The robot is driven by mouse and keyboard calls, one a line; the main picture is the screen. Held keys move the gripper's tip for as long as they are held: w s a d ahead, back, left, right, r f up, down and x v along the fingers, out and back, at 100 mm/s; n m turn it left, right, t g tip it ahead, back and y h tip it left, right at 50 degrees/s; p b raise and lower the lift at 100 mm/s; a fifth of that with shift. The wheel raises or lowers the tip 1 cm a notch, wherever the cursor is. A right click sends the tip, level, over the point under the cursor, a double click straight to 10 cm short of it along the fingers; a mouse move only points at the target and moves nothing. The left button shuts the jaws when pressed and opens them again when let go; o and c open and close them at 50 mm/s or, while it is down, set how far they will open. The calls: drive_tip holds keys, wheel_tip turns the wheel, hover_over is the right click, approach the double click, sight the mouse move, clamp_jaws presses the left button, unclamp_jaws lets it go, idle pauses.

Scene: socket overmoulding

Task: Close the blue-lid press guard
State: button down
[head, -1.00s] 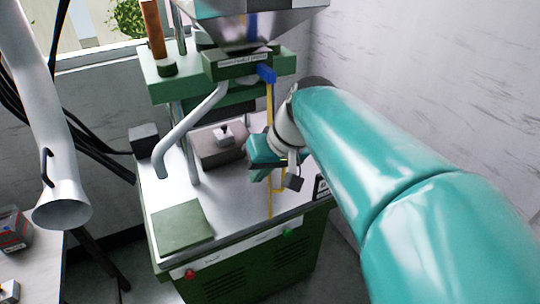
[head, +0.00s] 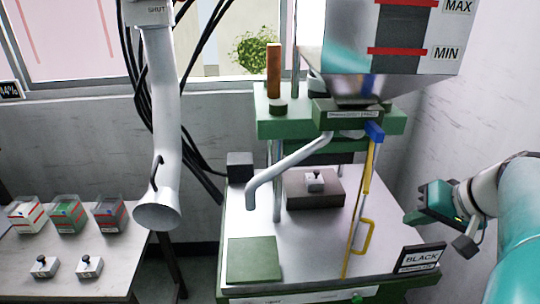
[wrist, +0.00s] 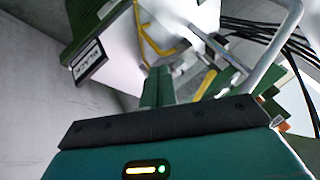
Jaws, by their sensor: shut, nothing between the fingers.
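The press guard (head: 369,170) shows as a thin yellow-edged upright below a blue block (head: 374,131) on the press's right front side. Its yellow handle (head: 367,238) stands above the metal bed. I cannot tell how far its panel is swung. My gripper (head: 408,217) is shut and empty, to the right of the guard and apart from it, above the bed's right edge. In the wrist view, my closed fingers (wrist: 158,88) point toward the press, with the yellow handle (wrist: 158,42) beyond them.
A grey block with a small part (head: 315,182) sits on the press bed (head: 305,240). A grey pipe (head: 285,168) curves down at left. A BLACK sign (head: 420,257) stands at the front right corner. A side table (head: 105,275) holds boxes and parts. The wall is close at right.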

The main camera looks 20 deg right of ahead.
sight(370, 222)
drive_tip(key=x, duration=0.3)
drive_tip(key=w+x, duration=0.1)
drive_tip(key=x, duration=0.3)
drive_tip(key=a+r+x, duration=0.1)
drive_tip(key=x, duration=0.3)
drive_tip(key=shift+w+a+r, duration=0.1)
drive_tip(key=shift+w, duration=0.15)
drive_tip(key=shift+w+a, duration=0.1)
drive_tip(key=shift+a, duration=0.1)
drive_tip(key=shift+w, duration=0.15)
